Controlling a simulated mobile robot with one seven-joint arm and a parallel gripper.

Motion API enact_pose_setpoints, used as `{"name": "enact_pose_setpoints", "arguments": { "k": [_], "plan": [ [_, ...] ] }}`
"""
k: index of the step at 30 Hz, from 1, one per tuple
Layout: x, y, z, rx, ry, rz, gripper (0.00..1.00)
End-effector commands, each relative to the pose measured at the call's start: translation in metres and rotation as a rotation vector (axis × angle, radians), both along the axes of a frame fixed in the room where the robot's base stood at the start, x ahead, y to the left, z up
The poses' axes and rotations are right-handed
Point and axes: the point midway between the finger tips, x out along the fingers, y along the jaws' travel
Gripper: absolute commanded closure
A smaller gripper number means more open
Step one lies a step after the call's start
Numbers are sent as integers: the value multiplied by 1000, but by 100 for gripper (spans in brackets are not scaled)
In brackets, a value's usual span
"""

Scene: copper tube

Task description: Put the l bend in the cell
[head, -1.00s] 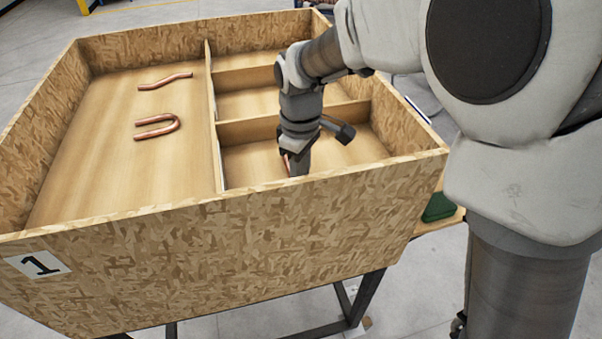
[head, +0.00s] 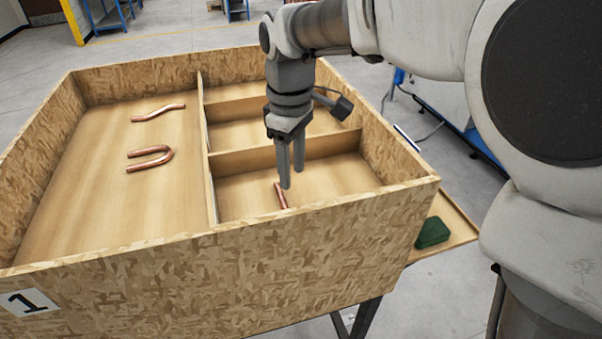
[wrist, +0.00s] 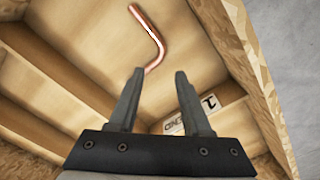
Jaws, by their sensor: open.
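The copper L bend (wrist: 153,42) lies on the floor of the near right cell (head: 240,195) of the wooden box. In the head view its upper part (head: 281,195) shows, and the box's front wall hides the rest. In the wrist view its bent end points toward my fingertips. My gripper (head: 292,185) is open and empty above this cell, apart from the bend. Both fingers show in the wrist view (wrist: 158,75) with clear space between them. A printed label (wrist: 200,115) shows inside the cell.
A U-shaped copper tube (head: 150,158) and a slightly bent tube (head: 158,113) lie in the large left compartment. The two cells behind (head: 240,133) look empty. Dividers and the tall front wall (head: 250,270) surround the near cell. A green object (head: 432,233) sits outside at right.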

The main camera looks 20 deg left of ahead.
Motion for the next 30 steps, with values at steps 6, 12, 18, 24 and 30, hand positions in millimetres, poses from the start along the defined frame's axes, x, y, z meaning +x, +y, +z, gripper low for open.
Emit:
{"name": "enact_pose_setpoints", "arguments": {
  "k": [6,12,18,24,30],
  "plan": [
    [0,0,18,-1,1,0,51],
    [0,-2,20,0,-1,-6,51],
    [-3,-44,38,30,-49,-151,51],
    [-24,-125,59,97,-145,-462,51],
    [-61,-194,62,173,-242,-776,51]
  ]
}}
